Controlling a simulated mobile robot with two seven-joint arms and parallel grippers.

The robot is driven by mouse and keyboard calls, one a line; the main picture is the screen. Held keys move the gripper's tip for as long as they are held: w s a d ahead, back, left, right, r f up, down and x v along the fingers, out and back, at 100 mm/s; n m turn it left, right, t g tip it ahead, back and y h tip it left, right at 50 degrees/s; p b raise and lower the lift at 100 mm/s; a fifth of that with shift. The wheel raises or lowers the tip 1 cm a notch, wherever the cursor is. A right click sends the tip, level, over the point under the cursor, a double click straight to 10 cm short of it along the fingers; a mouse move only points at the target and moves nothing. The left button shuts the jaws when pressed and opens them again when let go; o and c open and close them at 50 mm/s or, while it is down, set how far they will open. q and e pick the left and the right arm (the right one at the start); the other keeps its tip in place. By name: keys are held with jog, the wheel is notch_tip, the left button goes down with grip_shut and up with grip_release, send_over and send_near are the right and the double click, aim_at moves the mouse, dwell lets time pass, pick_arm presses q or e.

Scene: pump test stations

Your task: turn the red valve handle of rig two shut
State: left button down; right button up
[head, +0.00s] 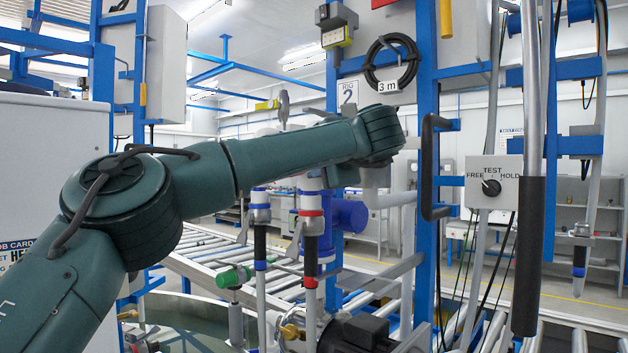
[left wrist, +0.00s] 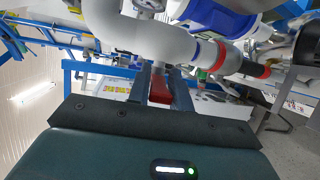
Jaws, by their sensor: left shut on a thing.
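The red valve handle (left wrist: 159,90) shows in the left wrist view, between the two fingers of my left gripper (left wrist: 160,84). The gripper is shut on it. The handle sits just below a thick pale grey pipe (left wrist: 140,38). In the head view my left arm reaches across to the rig whose sign (head: 348,95) reads "RIG 2". There my wrist hides the handle, and I cannot make out the fingertips. My right gripper is in neither view.
A blue pump body (head: 348,215) stands below my forearm. A blue upright (head: 427,180) with a black grab handle (head: 430,165) is right of my wrist. Hoses hang below the arm. A test switch box (head: 492,183) and a roller conveyor (head: 210,250) are nearby.

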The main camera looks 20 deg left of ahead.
pick_arm(q)
jog(key=y+b, duration=0.1)
jog(key=f+m+t+b, duration=0.1)
jog(key=b, duration=0.1)
jog(key=shift+d+f+t+y, duration=0.2)
jog(key=shift+t+y, duration=0.1)
jog(key=shift+y, duration=0.1)
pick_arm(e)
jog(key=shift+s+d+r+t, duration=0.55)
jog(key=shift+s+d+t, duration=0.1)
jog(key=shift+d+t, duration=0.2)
pick_arm(q)
jog(key=shift+a, duration=0.1)
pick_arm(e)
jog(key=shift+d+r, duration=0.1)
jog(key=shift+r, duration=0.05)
pick_arm(q)
jog(key=c, duration=1.3)
grip_release()
jog(key=shift+o, duration=0.2)
